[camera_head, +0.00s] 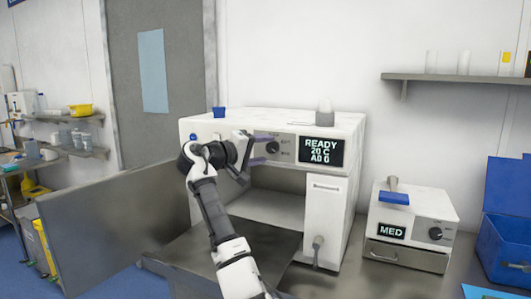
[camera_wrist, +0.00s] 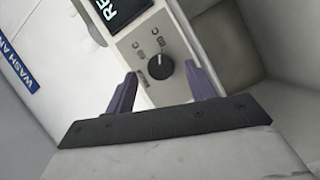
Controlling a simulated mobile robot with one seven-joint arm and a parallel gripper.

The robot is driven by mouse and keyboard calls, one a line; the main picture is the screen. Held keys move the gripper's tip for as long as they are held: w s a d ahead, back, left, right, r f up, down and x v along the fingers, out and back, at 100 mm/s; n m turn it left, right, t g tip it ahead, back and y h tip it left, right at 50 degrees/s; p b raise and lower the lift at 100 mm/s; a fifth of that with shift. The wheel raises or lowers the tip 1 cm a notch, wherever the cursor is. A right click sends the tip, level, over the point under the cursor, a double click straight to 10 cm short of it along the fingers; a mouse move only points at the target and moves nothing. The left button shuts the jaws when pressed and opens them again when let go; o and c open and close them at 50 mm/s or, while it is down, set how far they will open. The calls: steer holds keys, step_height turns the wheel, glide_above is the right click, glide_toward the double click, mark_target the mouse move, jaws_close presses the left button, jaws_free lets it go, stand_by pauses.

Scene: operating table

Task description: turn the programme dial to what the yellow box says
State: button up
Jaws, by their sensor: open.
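The black dial (camera_head: 272,147) sits on a grey panel on the front of the white machine (camera_head: 335,118), left of its display (camera_head: 322,151), which reads READY, 20 C and a third line. My gripper (camera_head: 249,159) is open in front of the panel. In the wrist view its purple fingertips (camera_wrist: 161,83) stand on either side of the dial, with nothing held. I cannot tell whether they touch it. No readable writing shows on any yellow box.
The machine's front is open, with a dark flap (camera_head: 225,255) lowered below it. A smaller device (camera_head: 408,215) at right has its own knob and reads MED. A blue crate (camera_head: 505,230) stands far right. A yellow tub (camera_head: 79,110) is on the left shelf.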

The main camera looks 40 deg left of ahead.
steer(key=s+a+r+b, duration=0.1)
steer(key=s+a+b, duration=0.1)
steer(key=s, duration=1)
steer(key=shift+b, duration=0.9)
steer(key=shift+w, duration=0.1)
